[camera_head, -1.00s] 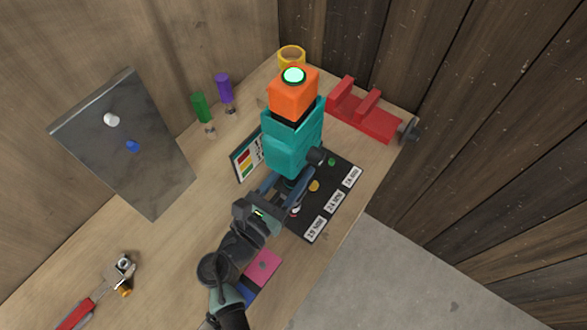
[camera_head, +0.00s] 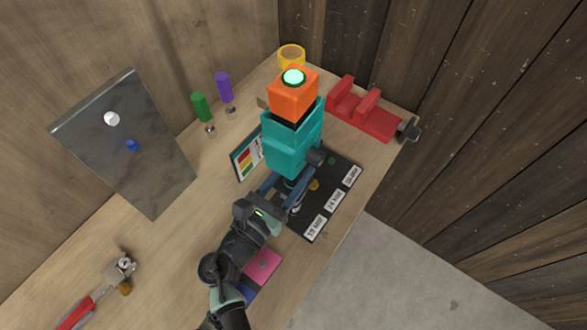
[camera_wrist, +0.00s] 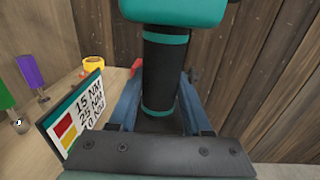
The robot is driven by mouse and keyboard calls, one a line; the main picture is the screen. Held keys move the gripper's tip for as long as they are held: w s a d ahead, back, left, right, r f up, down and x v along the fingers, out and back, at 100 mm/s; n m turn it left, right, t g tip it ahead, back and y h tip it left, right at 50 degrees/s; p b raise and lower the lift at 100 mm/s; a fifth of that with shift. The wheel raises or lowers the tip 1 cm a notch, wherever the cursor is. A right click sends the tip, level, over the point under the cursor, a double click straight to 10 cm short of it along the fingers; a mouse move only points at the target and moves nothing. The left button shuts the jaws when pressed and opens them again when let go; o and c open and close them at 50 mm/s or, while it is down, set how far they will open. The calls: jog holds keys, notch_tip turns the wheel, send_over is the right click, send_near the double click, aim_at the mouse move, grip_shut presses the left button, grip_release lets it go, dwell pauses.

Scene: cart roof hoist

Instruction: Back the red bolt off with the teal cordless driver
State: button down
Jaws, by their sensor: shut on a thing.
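The teal cordless driver (camera_head: 288,148) has an orange battery block on top with a lit green button. My gripper (camera_head: 281,190) is shut on its grip; in the wrist view the black grip (camera_wrist: 160,75) with teal bands stands between the blue fingers (camera_wrist: 160,105). The driver is above the dark mat. A grey metal plate (camera_head: 125,165) at the left carries a white bolt (camera_head: 111,119) and a blue bolt (camera_head: 132,146). I see no red bolt in these views.
A dark mat (camera_head: 310,226) with torque labels lies on the bench. A colour-coded card (camera_head: 246,157) stands beside it. Green (camera_head: 201,108) and purple (camera_head: 224,88) handled tools, a yellow ring (camera_head: 291,54), a red cradle (camera_head: 362,122) and a red-handled wrench (camera_head: 90,303) are around. Bench between plate and card is clear.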

aim_at(288, 188)
jog(key=shift+f+b, duration=1.1)
jog(key=shift+f, duration=0.05)
dwell(0.6)
jog(key=shift+s+f, duration=0.1)
jog(key=shift+f, duration=0.3)
dwell(1.4)
jog(key=shift+r, duration=0.15)
jog(key=shift+r+p, duration=3.25)
jog(key=shift+r, duration=0.25)
jog(key=shift+f, duration=0.1)
